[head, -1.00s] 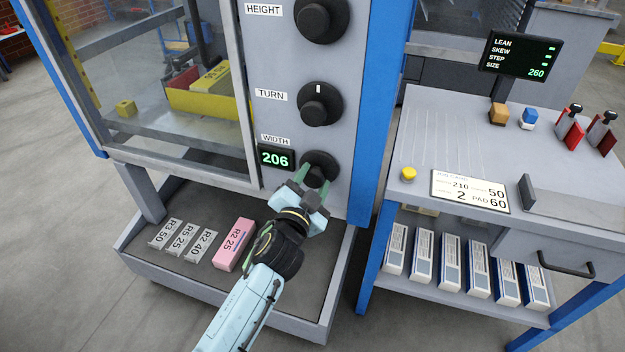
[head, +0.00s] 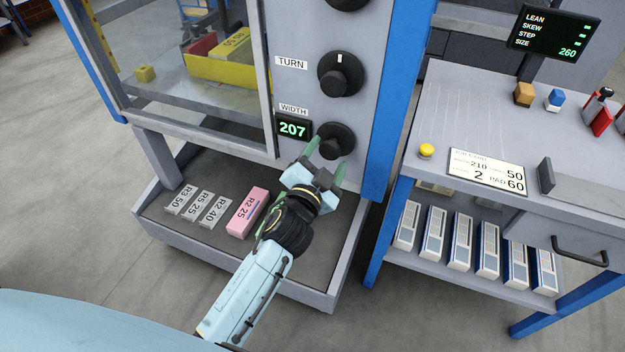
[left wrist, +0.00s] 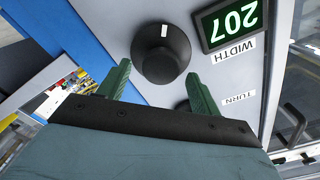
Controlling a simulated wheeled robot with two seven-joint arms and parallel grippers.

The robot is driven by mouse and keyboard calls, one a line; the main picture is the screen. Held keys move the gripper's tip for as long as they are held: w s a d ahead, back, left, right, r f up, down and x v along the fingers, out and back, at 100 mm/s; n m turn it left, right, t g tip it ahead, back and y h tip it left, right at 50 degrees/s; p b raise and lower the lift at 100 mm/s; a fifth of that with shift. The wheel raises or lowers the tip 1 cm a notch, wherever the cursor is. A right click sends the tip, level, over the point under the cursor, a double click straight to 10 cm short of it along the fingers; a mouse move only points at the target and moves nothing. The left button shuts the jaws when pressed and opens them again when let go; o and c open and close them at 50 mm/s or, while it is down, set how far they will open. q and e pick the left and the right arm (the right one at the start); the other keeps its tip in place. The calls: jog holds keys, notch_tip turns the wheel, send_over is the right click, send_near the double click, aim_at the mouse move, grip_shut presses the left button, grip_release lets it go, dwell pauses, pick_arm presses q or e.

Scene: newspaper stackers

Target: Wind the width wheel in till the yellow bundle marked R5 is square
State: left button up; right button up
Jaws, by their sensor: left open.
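The black width wheel (head: 335,140) is on the grey panel, beside a green display (head: 292,129) reading 207. My left gripper (head: 326,159) is open and empty just in front of and below it. In the left wrist view the wheel (left wrist: 160,52) shows beyond and between the two green fingers (left wrist: 157,76), with a clear gap around it. Behind the glass, a yellow bundle (head: 232,43) lies in a yellow holder next to a red piece. Its marking ends in 50, and the rest is too small to read. My right gripper is out of view.
The turn wheel (head: 340,74) sits above the width wheel. A tray (head: 318,296) below holds grey blocks and a pink R2 25 block (head: 248,212). The bench at right carries a job card (head: 487,171) and a screen (head: 553,38) showing size 260.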

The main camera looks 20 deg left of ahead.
pick_arm(q)
jog(key=s+p, duration=0.1)
jog(key=s, duration=1)
jog(key=shift+s+a, duration=0.2)
jog(key=shift+s, duration=0.1)
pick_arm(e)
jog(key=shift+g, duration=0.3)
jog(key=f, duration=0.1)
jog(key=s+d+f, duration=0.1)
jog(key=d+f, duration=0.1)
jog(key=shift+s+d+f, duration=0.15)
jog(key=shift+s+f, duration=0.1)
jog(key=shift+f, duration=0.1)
